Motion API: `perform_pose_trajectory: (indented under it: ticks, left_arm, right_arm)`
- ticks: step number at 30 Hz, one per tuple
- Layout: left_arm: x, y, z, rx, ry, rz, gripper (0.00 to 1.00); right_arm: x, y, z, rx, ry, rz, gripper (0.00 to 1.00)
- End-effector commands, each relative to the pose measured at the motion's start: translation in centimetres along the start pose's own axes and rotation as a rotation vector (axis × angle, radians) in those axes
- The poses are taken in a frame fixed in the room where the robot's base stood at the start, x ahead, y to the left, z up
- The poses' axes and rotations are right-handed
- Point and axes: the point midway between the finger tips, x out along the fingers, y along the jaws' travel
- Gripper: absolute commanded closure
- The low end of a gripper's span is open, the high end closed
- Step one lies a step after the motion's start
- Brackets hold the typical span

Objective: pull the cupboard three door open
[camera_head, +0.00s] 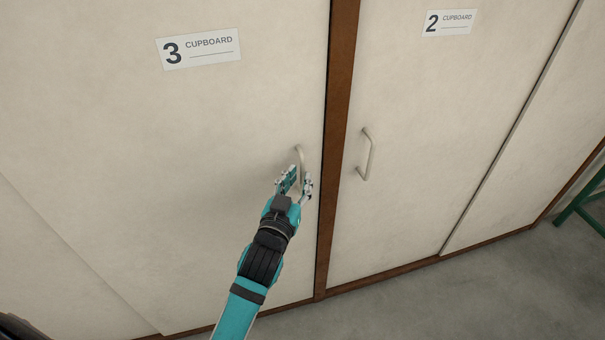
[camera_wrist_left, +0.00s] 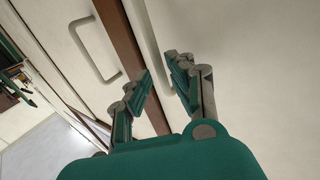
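The cupboard three door (camera_head: 150,130) is a pale panel with a "3 CUPBOARD" label (camera_head: 199,49). It looks shut, with a thin dark line along its right edge. Its metal handle (camera_head: 299,156) is upright near that edge; its lower part is hidden by my fingers. My left gripper (camera_head: 294,184) is at the handle's lower part, with one finger on each side in the picture. In the left wrist view my left gripper (camera_wrist_left: 160,78) has its fingers apart, pointing at the door. I cannot tell whether they touch the handle. My right gripper is not in view.
The cupboard two door (camera_head: 420,110) is right of the brown post (camera_head: 335,130), with its own handle (camera_head: 367,155). That handle also shows in the left wrist view (camera_wrist_left: 95,52). A green frame (camera_head: 580,208) stands at the far right. Grey floor (camera_head: 450,300) is clear in front.

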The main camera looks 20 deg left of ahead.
Motion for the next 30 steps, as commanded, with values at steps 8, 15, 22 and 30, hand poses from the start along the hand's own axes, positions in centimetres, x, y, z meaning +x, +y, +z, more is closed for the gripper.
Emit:
perform_pose_trajectory:
  ticks: [8,15,22,30]
  left_arm:
    - [3.2,0.0,0.1,0.0,0.0,0.0,0.79]
    - [3.5,0.0,0.0,0.0,-0.001,0.0,0.79]
    - [3.5,0.0,0.0,0.0,-0.001,0.0,0.96]
    - [3.5,0.0,0.0,0.0,-0.001,0.0,1.0]
  right_arm:
    - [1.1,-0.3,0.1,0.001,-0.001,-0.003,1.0]
    - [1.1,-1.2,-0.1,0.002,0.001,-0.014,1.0]
    - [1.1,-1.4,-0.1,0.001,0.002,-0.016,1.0]
    - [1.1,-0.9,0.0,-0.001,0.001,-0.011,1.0]
